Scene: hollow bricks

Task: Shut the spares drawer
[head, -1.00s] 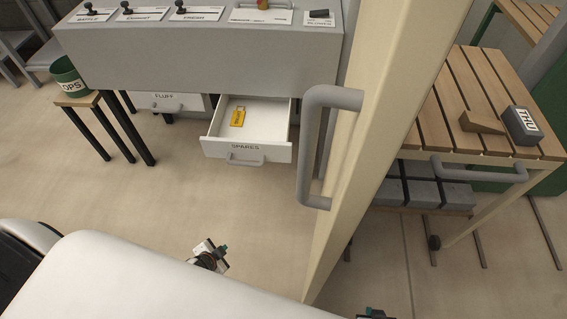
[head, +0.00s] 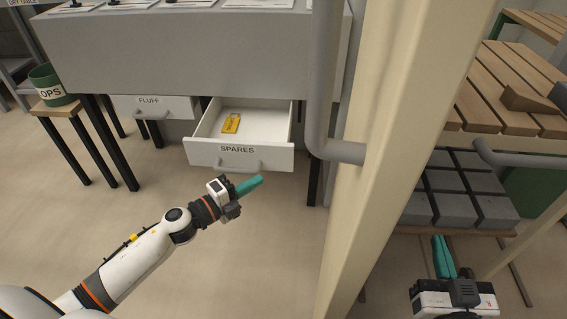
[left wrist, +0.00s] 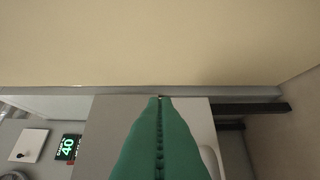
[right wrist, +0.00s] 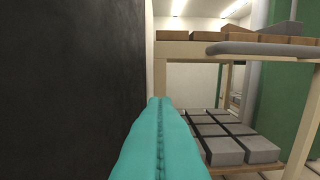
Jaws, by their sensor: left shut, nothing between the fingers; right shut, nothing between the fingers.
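The white drawer labelled SPARES (head: 237,157) stands pulled out of the grey bench in the head view, with a yellow tag (head: 231,123) lying inside. Its grey handle (head: 238,166) is on the front face. My left gripper (head: 250,185) is shut and empty, just in front of and below the drawer front in the head view. Its teal fingers (left wrist: 160,130) are pressed together in the left wrist view. My right gripper (head: 442,255) is shut and empty, right of the tall cream post, below the slatted rack. Its fingers also show in the right wrist view (right wrist: 160,140).
The FLUFF drawer (head: 152,107) beside it is nearly flush. A slatted table with grey blocks (head: 455,187) beneath is at right. A green OPS tub (head: 50,88) sits on a stool at left. Floor before the drawer is clear.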

